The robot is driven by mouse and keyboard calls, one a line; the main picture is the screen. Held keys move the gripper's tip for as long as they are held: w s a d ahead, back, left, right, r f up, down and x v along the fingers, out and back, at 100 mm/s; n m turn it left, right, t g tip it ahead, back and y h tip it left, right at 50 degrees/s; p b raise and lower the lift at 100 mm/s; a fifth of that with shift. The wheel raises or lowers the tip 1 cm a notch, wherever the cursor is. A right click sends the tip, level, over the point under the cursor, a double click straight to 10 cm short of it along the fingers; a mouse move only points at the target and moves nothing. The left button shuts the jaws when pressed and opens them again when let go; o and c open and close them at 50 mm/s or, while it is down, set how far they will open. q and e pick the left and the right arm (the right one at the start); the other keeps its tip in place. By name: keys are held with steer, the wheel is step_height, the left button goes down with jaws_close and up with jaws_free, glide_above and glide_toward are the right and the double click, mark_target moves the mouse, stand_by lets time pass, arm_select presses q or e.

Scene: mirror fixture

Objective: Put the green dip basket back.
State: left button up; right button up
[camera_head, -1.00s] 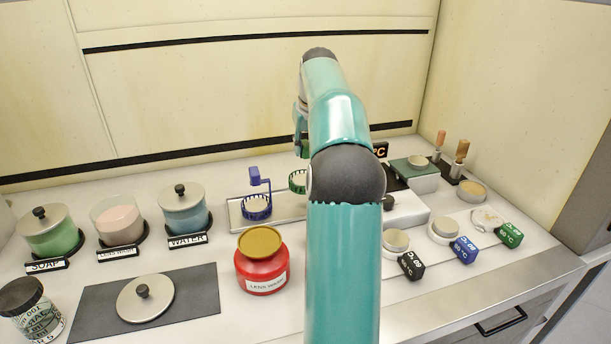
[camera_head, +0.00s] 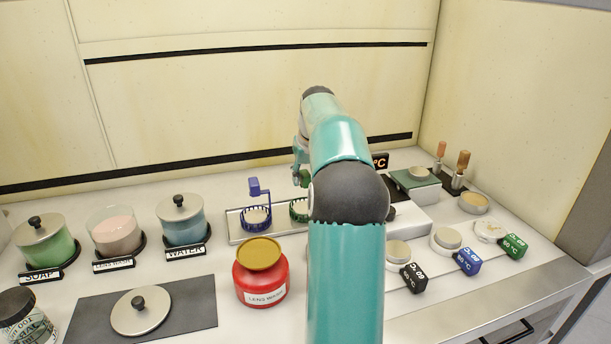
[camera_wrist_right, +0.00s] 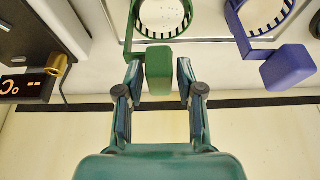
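The green dip basket (camera_head: 299,210) stands at the right part of the metal tray, beside the blue dip basket (camera_head: 257,217), at about the same height. My right arm hides the green basket's right side. In the right wrist view the green basket's ring (camera_wrist_right: 165,15) and its block-shaped handle (camera_wrist_right: 159,70) show upright to my gripper. My right gripper (camera_wrist_right: 159,76) has one finger on each side of the handle, with a narrow gap on both sides, so it looks open around it. In the head view this gripper (camera_head: 301,176) is partly hidden. My left gripper is not in view.
The metal tray (camera_head: 238,234) bears both baskets. The blue basket (camera_wrist_right: 265,30) is close beside in the wrist view. A red lens wash jar (camera_head: 261,280) stands in front. Soap, lens wash and water jars (camera_head: 183,222) stand left; a temperature display (camera_wrist_right: 30,86) is near the gripper.

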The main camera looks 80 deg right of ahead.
steer(key=shift+o, duration=0.4)
steer(key=shift+r, duration=0.25)
steer(key=p+v, duration=0.2)
steer(key=v, duration=0.9)
steer(key=shift+s+a+r, duration=0.15)
steer(key=shift+a+r, duration=0.1)
steer(key=shift+r, duration=0.1)
